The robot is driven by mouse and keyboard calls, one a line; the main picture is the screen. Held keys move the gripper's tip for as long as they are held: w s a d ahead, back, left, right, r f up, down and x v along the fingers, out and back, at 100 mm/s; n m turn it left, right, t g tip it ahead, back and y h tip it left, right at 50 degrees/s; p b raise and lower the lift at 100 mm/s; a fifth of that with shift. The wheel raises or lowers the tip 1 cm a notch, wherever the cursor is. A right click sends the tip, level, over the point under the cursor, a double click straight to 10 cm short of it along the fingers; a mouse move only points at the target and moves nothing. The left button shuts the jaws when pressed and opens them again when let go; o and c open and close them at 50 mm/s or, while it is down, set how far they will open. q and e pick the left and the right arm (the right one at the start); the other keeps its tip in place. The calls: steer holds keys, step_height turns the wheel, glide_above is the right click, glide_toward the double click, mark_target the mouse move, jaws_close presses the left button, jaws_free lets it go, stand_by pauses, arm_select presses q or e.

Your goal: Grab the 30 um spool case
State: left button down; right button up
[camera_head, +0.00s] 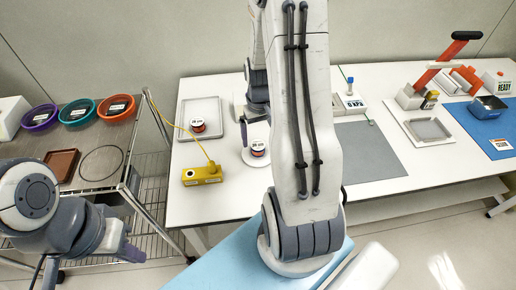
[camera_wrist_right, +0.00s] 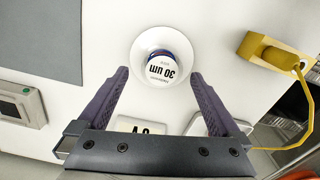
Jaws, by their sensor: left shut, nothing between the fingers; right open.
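The 30 um spool case (camera_wrist_right: 162,70), a small round case with a white labelled top, sits on a white round dish (camera_wrist_right: 143,42) in the right wrist view. It also shows in the head view (camera_head: 258,147), on the dish on the white table. My right gripper (camera_wrist_right: 160,82) is open, its two purple fingers pointing toward the case, one to each side of its near edge, with no clear contact. In the head view my right gripper (camera_head: 254,122) is partly hidden by my arm. My left gripper (camera_head: 130,252) is shut and empty at lower left, away from the table.
A similar spool case (camera_head: 198,126) stands in a pale tray (camera_head: 202,109). A yellow device (camera_head: 202,175) with a cable lies left of the dish. A grey mat (camera_head: 370,152) is right of my arm. A wire cart (camera_head: 105,165) with coloured bowls stands left.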

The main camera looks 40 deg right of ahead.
mark_target(258, 144)
steer(key=shift+w+f+p, duration=0.15)
steer(key=shift+w+f, duration=0.05)
steer(key=shift+f, duration=1.15)
steer(key=shift+w+f+p, duration=0.15)
steer(key=shift+w+f, duration=0.05)
steer(key=shift+f, duration=1.1)
steer(key=c, duration=1.4)
